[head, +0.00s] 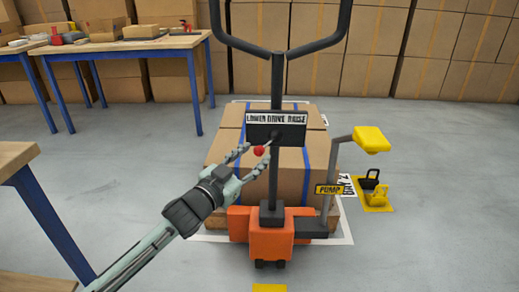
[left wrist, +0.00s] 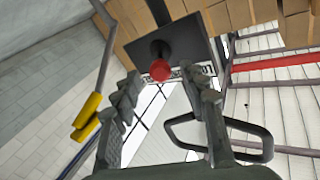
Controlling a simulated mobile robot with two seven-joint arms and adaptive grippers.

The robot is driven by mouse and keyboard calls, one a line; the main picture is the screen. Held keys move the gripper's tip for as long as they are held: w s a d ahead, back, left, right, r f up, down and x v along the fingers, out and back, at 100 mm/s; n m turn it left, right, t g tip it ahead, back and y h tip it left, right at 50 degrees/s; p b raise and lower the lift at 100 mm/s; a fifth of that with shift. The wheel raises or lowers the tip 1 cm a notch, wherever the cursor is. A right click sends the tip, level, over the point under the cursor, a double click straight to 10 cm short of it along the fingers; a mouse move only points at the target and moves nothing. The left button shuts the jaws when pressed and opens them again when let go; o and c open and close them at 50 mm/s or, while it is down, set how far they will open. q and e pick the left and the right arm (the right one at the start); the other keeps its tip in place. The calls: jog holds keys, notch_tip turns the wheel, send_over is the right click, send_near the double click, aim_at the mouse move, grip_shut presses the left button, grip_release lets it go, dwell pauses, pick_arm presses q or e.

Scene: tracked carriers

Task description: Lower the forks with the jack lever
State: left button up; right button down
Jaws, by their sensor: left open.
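The orange pallet jack (head: 270,236) stands in the middle of the head view, with its dark tiller rising from it. A dark plate (head: 290,127) on the tiller reads LOWER DRIVE RAISE. The jack lever's red knob (head: 259,150) sticks out below the plate's left part; it also shows in the left wrist view (left wrist: 160,71) in front of the plate. My left gripper (head: 254,156) is open at the knob, its fingers on either side of it. I cannot tell whether they touch it. The forks are hidden under the load. My right gripper is not in view.
A strapped carton load (head: 222,160) sits behind the jack. A yellow pump pedal (head: 371,139) on a grey arm stands to the right. Blue-legged tables (head: 130,44) are at left. Stacked cartons (head: 425,60) line the back wall. The floor at right is mostly clear.

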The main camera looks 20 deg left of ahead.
aim_at(257, 153)
pick_arm(q)
jog(key=shift+x, duration=1.8)
grip_shut()
